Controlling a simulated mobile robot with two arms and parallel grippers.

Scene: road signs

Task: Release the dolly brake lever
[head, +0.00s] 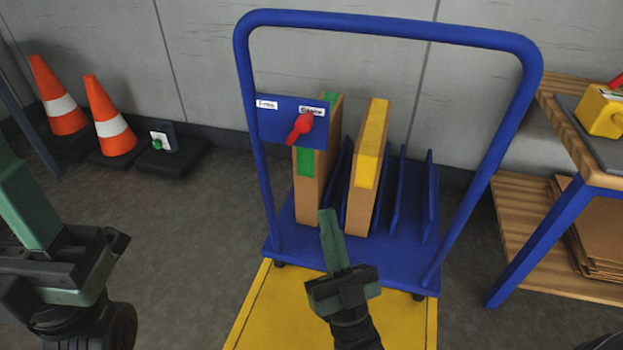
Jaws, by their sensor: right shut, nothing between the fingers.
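The blue dolly (390,33) stands on a yellow floor patch. A blue plate (280,128) on its left upright carries the red brake lever (300,128). The lever slants from a rounded upper right end to a lower left end. A white label at the plate's left (267,104) seems to read "Free"; the right label (312,111) is hard to read. My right gripper (329,214) is shut and empty, below the lever and apart from it, in front of the boxes. My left gripper (25,195) shows partly at the left edge, well away from the lever; its jaws are unclear.
Tall boxes with green (306,163) and yellow (371,155) strips stand between blue dividers on the dolly. Two orange cones (107,118) and a small device (160,140) are at left. A wooden table (585,155) stands at right. Grey floor is clear between.

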